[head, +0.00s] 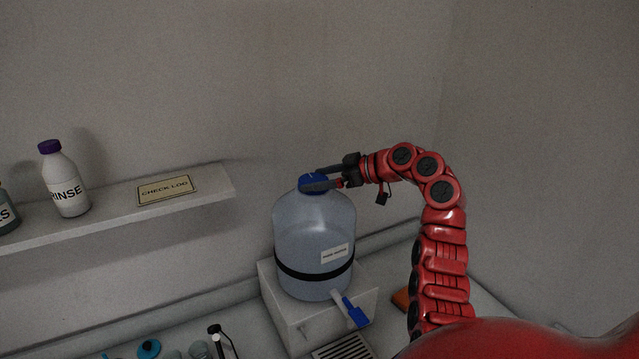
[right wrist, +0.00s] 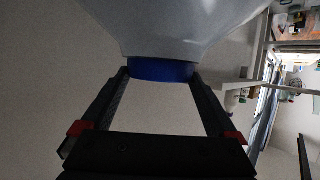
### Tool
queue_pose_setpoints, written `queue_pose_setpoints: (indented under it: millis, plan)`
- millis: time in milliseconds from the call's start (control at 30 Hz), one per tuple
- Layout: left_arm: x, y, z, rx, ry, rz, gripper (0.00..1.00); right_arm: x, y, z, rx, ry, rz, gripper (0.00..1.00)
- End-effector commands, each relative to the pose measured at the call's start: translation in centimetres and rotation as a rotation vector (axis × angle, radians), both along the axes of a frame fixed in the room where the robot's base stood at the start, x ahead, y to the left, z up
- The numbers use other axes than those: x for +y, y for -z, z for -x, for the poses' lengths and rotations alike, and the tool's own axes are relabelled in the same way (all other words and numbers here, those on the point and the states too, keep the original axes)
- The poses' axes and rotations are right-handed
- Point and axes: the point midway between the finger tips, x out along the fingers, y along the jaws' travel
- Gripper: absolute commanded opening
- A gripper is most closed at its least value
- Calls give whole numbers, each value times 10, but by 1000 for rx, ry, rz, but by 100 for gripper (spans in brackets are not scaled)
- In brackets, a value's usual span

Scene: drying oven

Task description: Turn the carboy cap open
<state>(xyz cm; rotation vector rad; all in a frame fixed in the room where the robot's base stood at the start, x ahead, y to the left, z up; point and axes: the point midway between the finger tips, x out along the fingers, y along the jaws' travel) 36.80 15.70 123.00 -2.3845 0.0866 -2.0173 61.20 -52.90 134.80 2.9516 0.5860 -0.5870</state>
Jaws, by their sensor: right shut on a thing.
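The carboy (head: 315,235) is a large translucent blue-grey bottle with a black band and a white label, standing upright on a white block. Its blue cap (head: 311,181) sits on the neck at the top. My right gripper (head: 318,181) reaches in from the right at cap height, its fingers on either side of the cap, shut on it. In the right wrist view the cap (right wrist: 162,69) lies between the two fingertips, with the carboy (right wrist: 180,25) beyond it. The near finger hides part of the cap in the head view. My left gripper is not in view.
A blue-handled spigot (head: 354,312) sticks out low at the carboy's front. A wall shelf (head: 215,186) to the left holds a RINSE bottle (head: 66,182) and a CHECK LOG sign (head: 166,190). Small labware stands on the bench at the lower left. Space above the cap is clear.

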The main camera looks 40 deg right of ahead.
Motion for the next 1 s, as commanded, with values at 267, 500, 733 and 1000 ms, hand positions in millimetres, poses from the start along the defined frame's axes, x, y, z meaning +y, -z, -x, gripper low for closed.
queue_pose_setpoints:
  millis: [267,500,733,1000]
  plan:
    - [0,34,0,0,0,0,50,5,7,0,-2,165,3,38]
    - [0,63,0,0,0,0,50,8,5,0,-8,378,8,38]
    - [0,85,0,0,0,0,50,13,3,-1,-7,595,5,38]
    - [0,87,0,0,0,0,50,17,-1,-3,-3,849,3,38]
